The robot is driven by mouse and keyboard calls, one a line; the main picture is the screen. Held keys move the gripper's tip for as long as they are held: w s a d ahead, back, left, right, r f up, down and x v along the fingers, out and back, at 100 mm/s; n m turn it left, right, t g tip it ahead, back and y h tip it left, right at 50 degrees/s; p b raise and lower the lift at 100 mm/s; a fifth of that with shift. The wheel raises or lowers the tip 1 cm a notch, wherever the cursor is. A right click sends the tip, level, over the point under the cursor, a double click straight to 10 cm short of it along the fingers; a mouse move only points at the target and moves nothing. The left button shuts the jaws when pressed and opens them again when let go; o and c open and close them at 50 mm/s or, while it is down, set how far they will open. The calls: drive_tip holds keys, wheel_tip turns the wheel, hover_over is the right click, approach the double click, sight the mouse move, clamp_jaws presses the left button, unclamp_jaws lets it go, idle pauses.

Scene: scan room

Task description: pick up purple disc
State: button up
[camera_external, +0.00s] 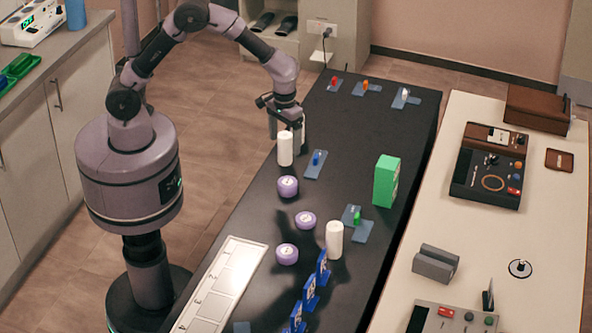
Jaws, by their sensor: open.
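Three purple discs with pale tops lie on the black table: one (288,187) nearest my gripper, one (305,220) in the middle and one (287,254) closest to the white tray. My gripper (286,135) is open, pointing down near the left edge of the table. It is at the upper part of a white cylinder (285,149), farther back than all the discs. Whether the fingers touch this cylinder, I cannot tell. No disc is between the fingers.
A second white cylinder (334,240) and a green box (386,181) stand right of the discs. Blue upright cards (310,292) line the front. A white numbered tray (222,285) lies at the left edge. Small blue plates with coloured pegs (316,164) are spread about.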

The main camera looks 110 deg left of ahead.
sight(287, 182)
wheel_tip(287, 182, down, 12)
drive_tip(key=b, duration=0.4)
drive_tip(key=f+b, duration=0.1)
drive_tip(key=f, duration=0.2)
drive_tip(key=f+b, duration=0.1)
drive_tip(key=f, duration=0.1)
drive_tip(key=shift+w+f+b, duration=0.1)
drive_tip(key=shift+w+b, duration=0.25)
drive_tip(key=shift+r, duration=0.2)
drive_tip(key=c, duration=1.6)
